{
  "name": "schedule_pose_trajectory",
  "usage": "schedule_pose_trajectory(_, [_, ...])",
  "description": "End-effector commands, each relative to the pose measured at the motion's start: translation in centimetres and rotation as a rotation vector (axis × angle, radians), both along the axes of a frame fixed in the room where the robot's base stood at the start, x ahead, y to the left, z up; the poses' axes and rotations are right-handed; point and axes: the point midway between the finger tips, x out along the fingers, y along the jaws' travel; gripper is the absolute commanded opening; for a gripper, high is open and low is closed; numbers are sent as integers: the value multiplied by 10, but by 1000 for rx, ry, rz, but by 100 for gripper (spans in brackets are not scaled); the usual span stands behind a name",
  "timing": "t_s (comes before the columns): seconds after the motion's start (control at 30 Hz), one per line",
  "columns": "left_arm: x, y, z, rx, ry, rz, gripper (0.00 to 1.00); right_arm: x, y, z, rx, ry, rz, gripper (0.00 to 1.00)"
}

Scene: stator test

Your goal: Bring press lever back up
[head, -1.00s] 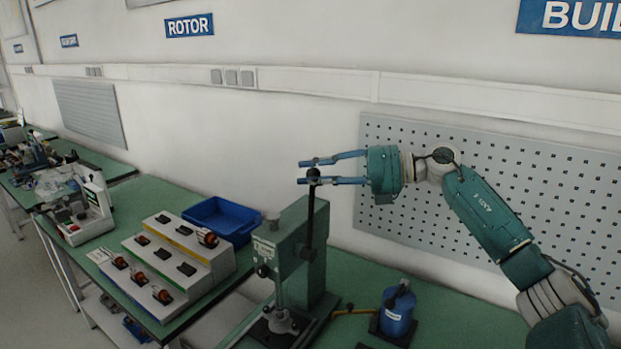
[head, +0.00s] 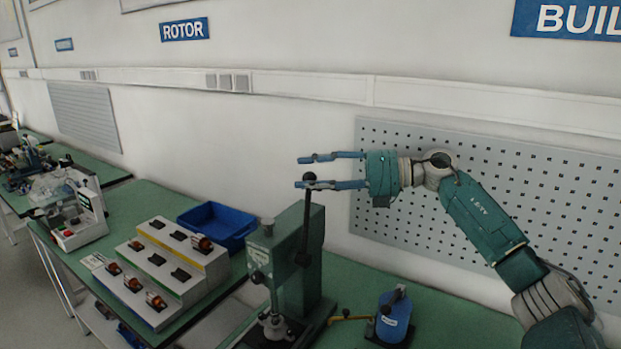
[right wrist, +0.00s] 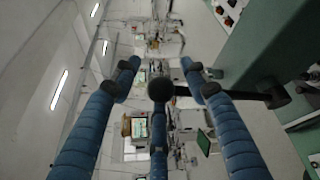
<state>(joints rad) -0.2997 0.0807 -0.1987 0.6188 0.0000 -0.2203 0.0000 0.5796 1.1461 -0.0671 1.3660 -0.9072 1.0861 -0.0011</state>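The press (head: 290,258) is a green upright machine on the green bench. Its black lever (head: 306,222) points up, leaning very slightly, with a round knob (head: 309,177) at its top. My right gripper (head: 318,172) is open, its blue fingers pointing left and spread above and below the knob's level. In the right wrist view the dark knob (right wrist: 160,89) shows between the spread fingers, and the lever (right wrist: 255,96) runs off to the right. I cannot tell whether any finger touches the knob. My left gripper is out of view.
A blue bottle-shaped part (head: 394,318) stands right of the press. Left are a stepped rack (head: 180,262) with copper-coloured parts and a blue bin (head: 222,232). A perforated panel (head: 480,170) hangs behind my right arm.

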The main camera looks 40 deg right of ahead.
Motion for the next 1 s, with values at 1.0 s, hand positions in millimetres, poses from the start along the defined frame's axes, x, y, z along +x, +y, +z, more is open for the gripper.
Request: schedule_pose_trajectory(1.0, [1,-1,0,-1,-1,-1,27,-83,-86,13,1,1,0,44])
